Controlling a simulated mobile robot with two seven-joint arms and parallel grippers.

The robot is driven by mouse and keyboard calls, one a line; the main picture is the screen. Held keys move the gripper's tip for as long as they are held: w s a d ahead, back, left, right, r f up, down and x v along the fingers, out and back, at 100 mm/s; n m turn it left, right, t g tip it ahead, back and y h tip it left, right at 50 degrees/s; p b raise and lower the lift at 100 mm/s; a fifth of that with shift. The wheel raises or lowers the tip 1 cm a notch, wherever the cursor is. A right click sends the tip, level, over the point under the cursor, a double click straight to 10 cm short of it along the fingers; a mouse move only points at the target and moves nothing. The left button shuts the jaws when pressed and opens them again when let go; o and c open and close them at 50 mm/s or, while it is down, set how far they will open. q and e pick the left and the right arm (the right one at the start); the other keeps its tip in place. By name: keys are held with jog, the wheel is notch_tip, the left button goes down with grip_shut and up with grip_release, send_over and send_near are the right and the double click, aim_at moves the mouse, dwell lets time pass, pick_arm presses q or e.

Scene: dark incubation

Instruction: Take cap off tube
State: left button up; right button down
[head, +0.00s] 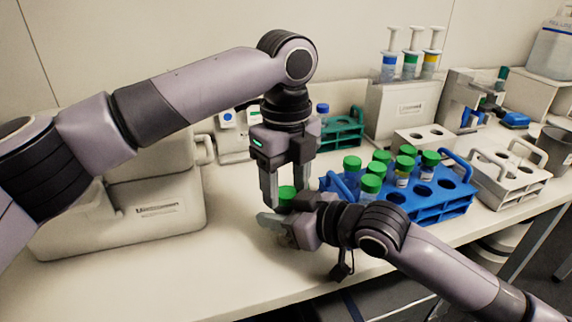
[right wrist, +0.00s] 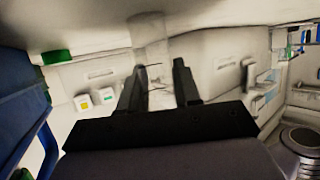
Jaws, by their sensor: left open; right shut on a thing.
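A green-capped tube stands upright above the table in the head view, its green cap (head: 287,193) uppermost. My right gripper (head: 277,228) comes in from the right and is shut on the tube's body below the cap; that body is mostly hidden by the gripper. In the right wrist view the right gripper's fingers (right wrist: 158,88) have a pale, clear shape between them, hard to make out. My left gripper (head: 287,198) points straight down with open fingers, one on each side of the cap. I cannot tell whether they touch it.
A blue rack (head: 428,212) holding several green-capped tubes stands just right of the grippers. Behind are a teal rack (head: 343,140), a dispenser with three syringes (head: 403,108) and a white rack (head: 512,184). A beige machine (head: 120,213) is at left. The front table is clear.

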pick_arm(q)
jog(key=shift+f, duration=0.15)
grip_shut()
jog(key=shift+n, duration=1.6)
jog(key=shift+o, duration=0.3)
grip_release()
jog(key=shift+r, duration=0.2)
